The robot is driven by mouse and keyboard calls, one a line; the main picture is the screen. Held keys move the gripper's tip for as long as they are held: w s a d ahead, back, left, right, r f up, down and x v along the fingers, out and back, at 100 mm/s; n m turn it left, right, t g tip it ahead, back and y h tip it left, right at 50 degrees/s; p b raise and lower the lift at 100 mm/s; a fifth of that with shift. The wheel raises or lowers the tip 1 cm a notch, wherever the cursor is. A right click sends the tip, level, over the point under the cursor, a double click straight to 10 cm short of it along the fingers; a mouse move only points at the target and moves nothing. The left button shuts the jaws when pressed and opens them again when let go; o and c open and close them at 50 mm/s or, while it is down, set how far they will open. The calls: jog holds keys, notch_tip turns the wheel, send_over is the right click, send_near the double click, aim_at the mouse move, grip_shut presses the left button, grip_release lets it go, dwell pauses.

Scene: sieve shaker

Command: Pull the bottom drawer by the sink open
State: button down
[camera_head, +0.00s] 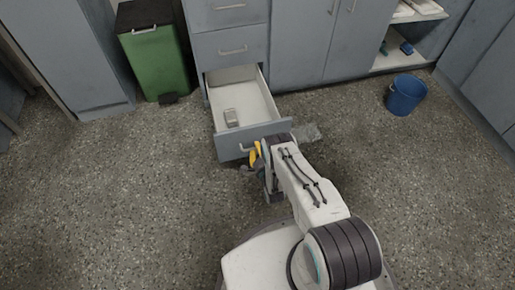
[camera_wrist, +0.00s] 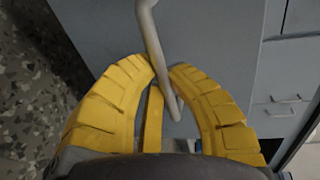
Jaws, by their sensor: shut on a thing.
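The bottom drawer (camera_head: 222,147) stands pulled well out from the grey-blue cabinet, with its white inside showing. A small pale object (camera_head: 231,117) lies in it. My gripper (camera_head: 255,156) is at the drawer's front. In the wrist view its yellow fingers (camera_wrist: 164,72) are closed around the drawer's metal handle (camera_wrist: 149,35), which passes between them. The right part of the drawer front is partly hidden behind my arm in the head view.
Two shut drawers (camera_head: 230,45) are above the open one. A green bin (camera_head: 155,60) stands to the left. A blue bucket (camera_head: 405,95) stands on the floor at the right.

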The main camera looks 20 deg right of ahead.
jog(key=c, duration=1.2)
grip_release()
jog(key=shift+o, duration=0.2)
